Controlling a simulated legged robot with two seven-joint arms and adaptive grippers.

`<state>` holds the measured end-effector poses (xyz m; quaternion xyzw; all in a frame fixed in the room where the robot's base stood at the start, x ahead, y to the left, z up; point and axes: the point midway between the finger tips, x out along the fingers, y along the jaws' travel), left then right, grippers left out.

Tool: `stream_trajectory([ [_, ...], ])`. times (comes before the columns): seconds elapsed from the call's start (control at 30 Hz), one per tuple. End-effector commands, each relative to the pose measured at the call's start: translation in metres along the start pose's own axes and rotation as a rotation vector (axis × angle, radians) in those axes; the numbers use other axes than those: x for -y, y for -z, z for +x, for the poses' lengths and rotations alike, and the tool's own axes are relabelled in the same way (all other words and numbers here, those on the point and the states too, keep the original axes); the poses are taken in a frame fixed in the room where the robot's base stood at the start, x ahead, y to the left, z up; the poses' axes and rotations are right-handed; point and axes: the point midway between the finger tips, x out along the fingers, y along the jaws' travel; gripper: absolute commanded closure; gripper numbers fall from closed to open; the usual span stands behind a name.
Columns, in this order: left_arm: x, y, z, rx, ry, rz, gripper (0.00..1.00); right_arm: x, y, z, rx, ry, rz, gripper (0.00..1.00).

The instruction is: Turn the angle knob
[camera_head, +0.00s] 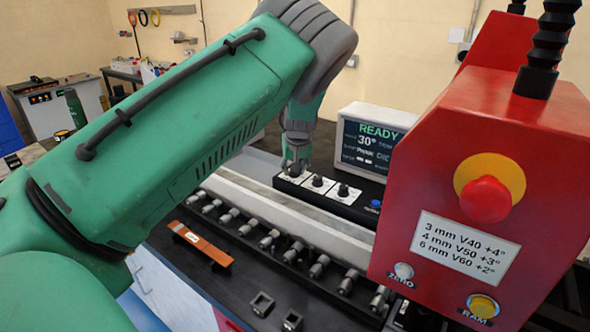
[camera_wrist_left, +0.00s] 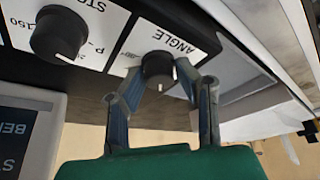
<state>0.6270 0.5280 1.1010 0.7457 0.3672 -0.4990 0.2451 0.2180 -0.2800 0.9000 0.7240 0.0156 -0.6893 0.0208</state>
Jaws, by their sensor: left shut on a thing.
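The angle knob (camera_wrist_left: 158,68) is a black round knob with a white pointer line, on a white plate marked ANGLE. In the left wrist view my left gripper (camera_wrist_left: 160,82) has its two fingers shut on either side of this knob. In the head view my left gripper (camera_head: 295,165) reaches down to the left end of the knob panel (camera_head: 350,209), hiding most of the angle knob. The display (camera_head: 366,143) behind the panel reads READY and 30°. My right gripper is not in view.
Two more black knobs (camera_head: 318,181) (camera_head: 343,190) sit right of the gripper. A red housing (camera_head: 470,180) with a red stop button (camera_head: 486,199) stands at the right. Several metal fittings (camera_head: 269,239) line the front, and an orange bar (camera_head: 201,245) lies at left.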

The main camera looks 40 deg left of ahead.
Motion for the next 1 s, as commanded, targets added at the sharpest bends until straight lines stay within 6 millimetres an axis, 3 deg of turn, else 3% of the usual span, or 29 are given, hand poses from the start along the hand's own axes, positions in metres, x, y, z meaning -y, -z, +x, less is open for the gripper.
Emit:
stream_trajectory([
  [0.67,-0.0013,0.0003,-0.0002,0.000,0.024,-0.064,1.00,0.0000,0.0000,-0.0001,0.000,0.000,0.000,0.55],
  [0.7,-0.0013,0.0003,-0.0002,0.000,0.024,-0.064,0.62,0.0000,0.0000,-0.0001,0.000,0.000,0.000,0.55],
  [0.73,-0.0013,0.0003,-0.0002,0.000,0.024,-0.064,0.53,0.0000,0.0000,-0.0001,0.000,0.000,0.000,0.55],
  [1.0,-0.0006,0.0003,-0.0002,0.000,0.025,-0.064,0.53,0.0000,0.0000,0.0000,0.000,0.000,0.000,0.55],
])
